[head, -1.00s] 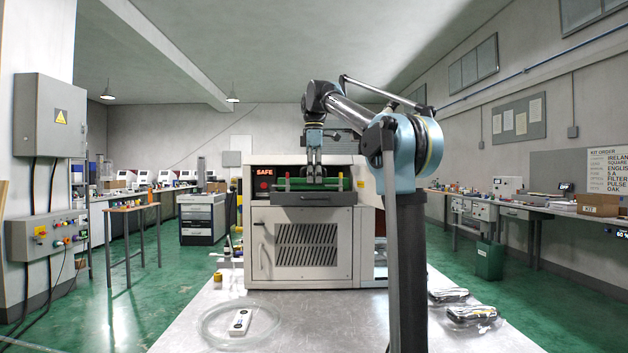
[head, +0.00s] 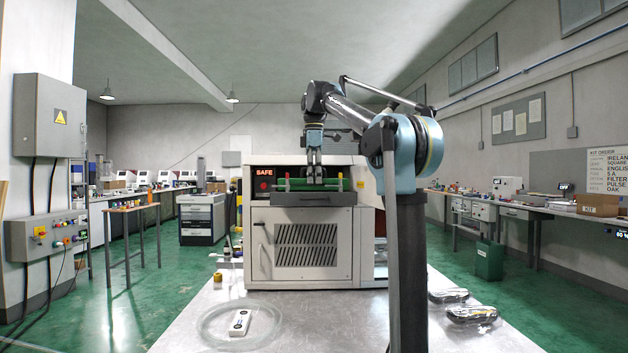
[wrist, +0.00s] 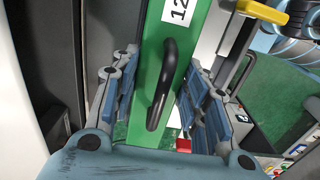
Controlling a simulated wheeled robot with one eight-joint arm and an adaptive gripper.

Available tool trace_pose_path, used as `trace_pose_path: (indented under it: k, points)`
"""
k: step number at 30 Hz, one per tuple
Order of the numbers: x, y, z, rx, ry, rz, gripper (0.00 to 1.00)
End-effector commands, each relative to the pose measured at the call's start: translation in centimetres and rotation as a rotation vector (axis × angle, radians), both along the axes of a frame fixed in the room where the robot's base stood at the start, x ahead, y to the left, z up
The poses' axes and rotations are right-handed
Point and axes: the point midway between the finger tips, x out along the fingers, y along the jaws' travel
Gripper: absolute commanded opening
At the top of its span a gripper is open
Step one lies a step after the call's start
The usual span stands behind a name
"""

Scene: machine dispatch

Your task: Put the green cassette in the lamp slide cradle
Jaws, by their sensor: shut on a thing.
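The green cassette (wrist: 155,75) has a black handle and a white label marked 12 in the wrist view. In the head view it shows as a green strip (head: 343,184) at the machine's front opening. My gripper (head: 314,181) is shut on the cassette, with blue finger pads on both its sides in the wrist view. The grey slide cradle (head: 313,199) juts from the machine, with a red post at its left and a yellow post at its right. The cassette is at the cradle; whether it is fully seated is hidden by the cradle's front and my fingers.
The pale machine (head: 258,220) shows a lit SAFE sign (head: 264,172) and stands on a metal bench (head: 300,320). A clear round dish (head: 212,325) with a white device lies front left. Two wrapped dark parts (head: 472,315) lie right. The bench's front middle is clear.

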Motion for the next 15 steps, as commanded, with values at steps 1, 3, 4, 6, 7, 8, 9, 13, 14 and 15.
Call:
trace_pose_path:
  k: [1,3,4,6,7,8,9,13,14,15]
  points:
    - [-0.01,0.00,-0.08,0.000,0.000,0.000,0.04]
    - [-0.02,0.00,-0.21,0.000,0.000,0.000,0.04]
    - [-0.02,0.00,-0.27,0.000,0.000,0.000,0.04]
    - [-0.02,0.00,-0.40,0.000,0.000,0.000,0.04]
    - [-0.02,0.00,-0.46,0.000,0.000,0.000,0.04]
    - [-0.02,0.00,-0.52,0.000,0.000,0.000,0.04]
    - [-0.02,0.00,-0.60,0.000,0.000,0.000,0.04]
    - [-0.01,0.01,-0.87,0.000,0.000,0.000,0.04]
    - [-0.01,0.01,-0.93,0.000,0.000,0.000,0.04]
    - [-0.01,0.01,-1.01,0.000,0.000,0.000,0.04]
